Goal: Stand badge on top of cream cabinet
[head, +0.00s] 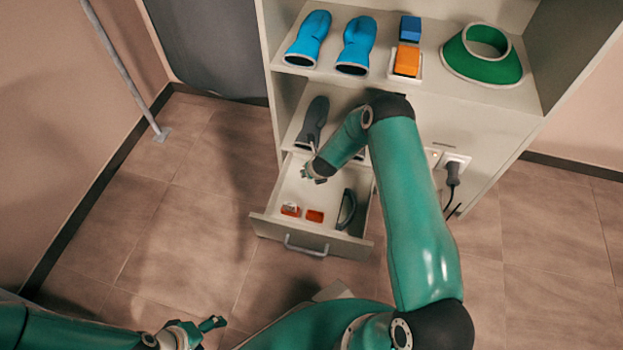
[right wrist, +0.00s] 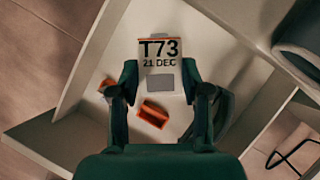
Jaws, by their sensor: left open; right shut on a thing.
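The badge (right wrist: 160,52), a pale card reading "T73 21 DEC" with an orange edge, sits between the fingers of my right gripper (right wrist: 160,82). The gripper is shut on it, over the open drawer (head: 322,240). My right gripper also shows in the head view (head: 316,174), where the badge is hard to make out. The cream cabinet (head: 485,112) stands at upper right, its top shelf level carrying several things. My left gripper (head: 212,326) is open and empty at the bottom left, far from the cabinet.
In the drawer lie two orange items (head: 315,215) and a dark curved item (head: 347,208). Blue boots (head: 308,38), a blue block (head: 410,28), an orange block (head: 407,60) and a green ring (head: 486,58) occupy the top. A plug (head: 452,172) is on the cabinet's front.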

